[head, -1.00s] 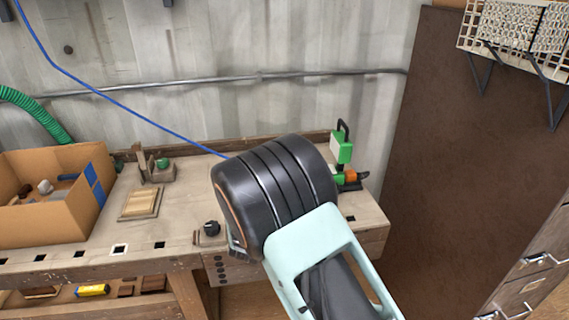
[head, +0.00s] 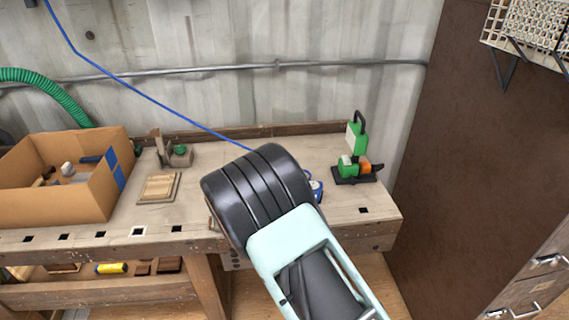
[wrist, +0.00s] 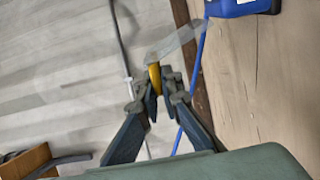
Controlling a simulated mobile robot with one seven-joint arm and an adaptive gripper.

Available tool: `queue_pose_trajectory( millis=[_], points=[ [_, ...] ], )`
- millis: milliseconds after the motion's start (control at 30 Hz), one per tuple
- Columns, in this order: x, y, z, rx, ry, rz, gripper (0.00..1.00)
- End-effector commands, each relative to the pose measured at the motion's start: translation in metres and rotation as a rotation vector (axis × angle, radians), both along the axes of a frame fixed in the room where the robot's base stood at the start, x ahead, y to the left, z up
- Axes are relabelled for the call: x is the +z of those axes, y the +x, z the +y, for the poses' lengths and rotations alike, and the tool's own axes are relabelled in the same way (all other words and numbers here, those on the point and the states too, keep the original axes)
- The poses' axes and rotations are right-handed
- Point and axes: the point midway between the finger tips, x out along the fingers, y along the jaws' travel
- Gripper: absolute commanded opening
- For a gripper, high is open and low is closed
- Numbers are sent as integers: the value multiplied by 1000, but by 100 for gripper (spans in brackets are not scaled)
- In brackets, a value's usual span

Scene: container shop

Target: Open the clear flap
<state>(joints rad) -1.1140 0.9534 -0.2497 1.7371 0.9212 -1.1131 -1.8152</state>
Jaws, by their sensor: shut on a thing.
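The clear flap (wrist: 178,42) shows in the wrist view as a see-through strip with a yellow tab (wrist: 154,78) at its near end. My gripper (wrist: 160,80) is shut on the yellow tab. The strip reaches from the fingertips up and right toward a blue device (wrist: 236,7), which is cut off by the frame edge. In the head view only part of the blue device (head: 315,187) shows on the bench, beside my dark wrist. The fingers and the flap are hidden there behind my arm.
The wooden workbench (head: 350,215) carries a cardboard box (head: 52,205) at left, a small wooden block (head: 159,188) and a green tool (head: 355,150) at right. A blue cable (head: 130,88) hangs across the wall behind. A brown panel (head: 465,160) stands at right.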

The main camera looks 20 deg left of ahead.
Motion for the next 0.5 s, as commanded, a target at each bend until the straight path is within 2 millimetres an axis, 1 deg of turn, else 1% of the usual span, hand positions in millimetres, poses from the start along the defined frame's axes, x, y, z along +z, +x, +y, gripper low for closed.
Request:
queue_pose_trajectory(
  millis=[167,200,333,367,500],
  points=[
    [2,0,2,3,2,-3,0],
    [2,0,2,3,2,-3,7],
    [1,0,1,2,1,-2,22],
    [1,0,1,2,1,-2,23],
    [0,0,1,2,1,-1,23]
  ],
)
